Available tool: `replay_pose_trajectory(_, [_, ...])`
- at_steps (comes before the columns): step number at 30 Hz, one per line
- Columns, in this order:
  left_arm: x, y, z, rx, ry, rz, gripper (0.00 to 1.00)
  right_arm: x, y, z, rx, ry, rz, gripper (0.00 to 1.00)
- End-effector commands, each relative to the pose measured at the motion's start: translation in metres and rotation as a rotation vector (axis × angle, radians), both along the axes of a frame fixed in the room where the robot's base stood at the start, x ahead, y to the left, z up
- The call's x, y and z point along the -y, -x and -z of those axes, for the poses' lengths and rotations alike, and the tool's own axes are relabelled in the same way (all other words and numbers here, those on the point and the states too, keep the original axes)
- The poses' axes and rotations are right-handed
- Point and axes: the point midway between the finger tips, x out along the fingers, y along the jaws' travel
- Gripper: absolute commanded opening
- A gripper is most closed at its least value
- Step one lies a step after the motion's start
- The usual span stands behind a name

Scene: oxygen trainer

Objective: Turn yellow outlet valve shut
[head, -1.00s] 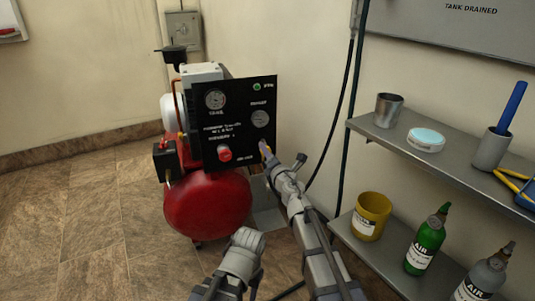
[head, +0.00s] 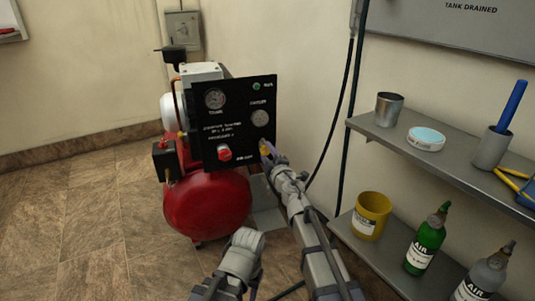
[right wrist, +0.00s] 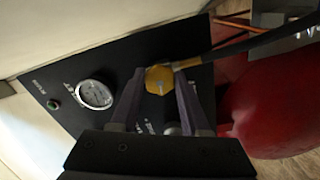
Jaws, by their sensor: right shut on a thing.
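The yellow outlet valve (head: 263,146) is at the lower right edge of the black control panel (head: 238,95), mostly hidden by my right gripper (head: 268,153) in the head view. In the right wrist view, the yellow valve knob (right wrist: 158,81) sits between the two fingertips of my right gripper (right wrist: 161,77), which is shut on it. A pale line shows on the knob's face.
A red tank (head: 208,205) stands below the panel. A red knob (head: 224,153) and gauges (head: 260,118) are on the panel. A dark hose (right wrist: 262,40) runs from the valve. Shelves (head: 400,147) with containers and bottles stand at the right, close to my right arm.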

Motion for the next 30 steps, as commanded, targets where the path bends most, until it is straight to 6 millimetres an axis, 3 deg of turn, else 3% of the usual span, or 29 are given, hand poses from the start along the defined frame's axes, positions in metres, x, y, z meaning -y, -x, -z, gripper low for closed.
replay_pose_trajectory(30, [0.0,0.0,0.0019,0.0,0.0,0.0,0.5,-0.0013,0.0014,0.002,-0.297,-0.916,0.001,0.0])
